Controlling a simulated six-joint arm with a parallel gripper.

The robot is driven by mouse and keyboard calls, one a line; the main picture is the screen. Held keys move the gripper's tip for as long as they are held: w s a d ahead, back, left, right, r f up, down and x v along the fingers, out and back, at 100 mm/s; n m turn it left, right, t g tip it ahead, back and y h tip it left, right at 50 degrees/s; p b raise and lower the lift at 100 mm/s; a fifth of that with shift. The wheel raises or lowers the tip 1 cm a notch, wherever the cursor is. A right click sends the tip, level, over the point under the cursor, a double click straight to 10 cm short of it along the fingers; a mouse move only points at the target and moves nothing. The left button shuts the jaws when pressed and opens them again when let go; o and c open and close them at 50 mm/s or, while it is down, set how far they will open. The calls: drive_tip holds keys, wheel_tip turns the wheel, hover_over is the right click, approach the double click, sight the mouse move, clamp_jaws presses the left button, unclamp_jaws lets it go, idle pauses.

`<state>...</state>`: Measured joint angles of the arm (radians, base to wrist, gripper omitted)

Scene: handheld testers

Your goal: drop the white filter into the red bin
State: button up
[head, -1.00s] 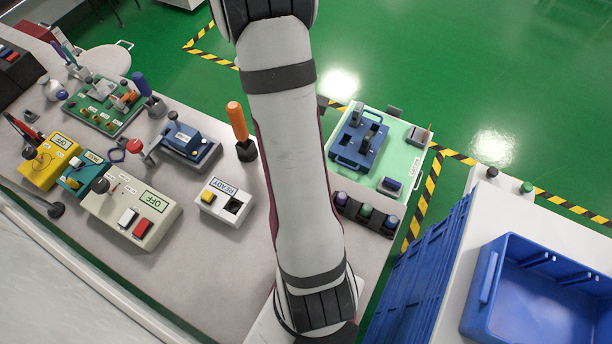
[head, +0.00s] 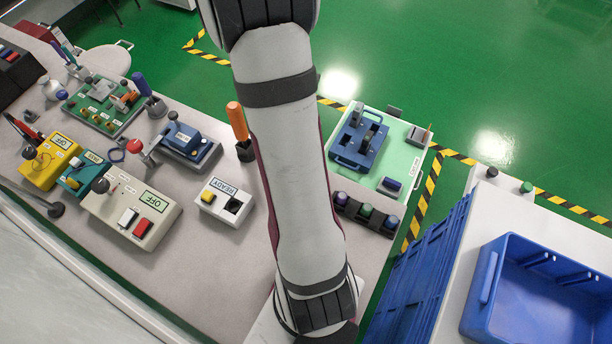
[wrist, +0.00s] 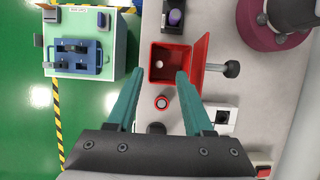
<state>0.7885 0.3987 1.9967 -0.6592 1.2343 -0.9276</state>
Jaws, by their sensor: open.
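The red bin (wrist: 185,51) shows in the wrist view beyond my fingertips, with its red lid (wrist: 204,62) open at the right. A small pale round thing (wrist: 159,64) shows inside the bin and looks like the white filter; it is too small to be sure. My gripper (wrist: 159,73) is open over the bin's near side, with nothing between its green fingers. In the head view my arm covers this part of the table, and the bin, filter and gripper are hidden.
A black-knobbed lever (wrist: 231,69) is right of the lid. A READY box (head: 225,200), an OFF box (head: 130,211) and a blue crate (head: 535,290) stand around.

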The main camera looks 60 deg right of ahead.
drive_tip(key=v, duration=1.1)
drive_tip(key=shift+a, duration=0.1)
drive_tip(key=s+a+m+t+y, duration=0.1)
drive_tip(key=s+a, duration=0.3)
drive_tip(key=a, duration=1)
drive_tip(key=s+a+f+m+t, duration=0.1)
drive_tip(key=s+a+m+t, duration=0.2)
drive_tip(key=a, duration=1.1)
drive_tip(key=shift+s+a+f+m+y, duration=0.3)
drive_tip(key=shift+s+m+y, duration=0.1)
drive_tip(key=shift+m, duration=0.4)
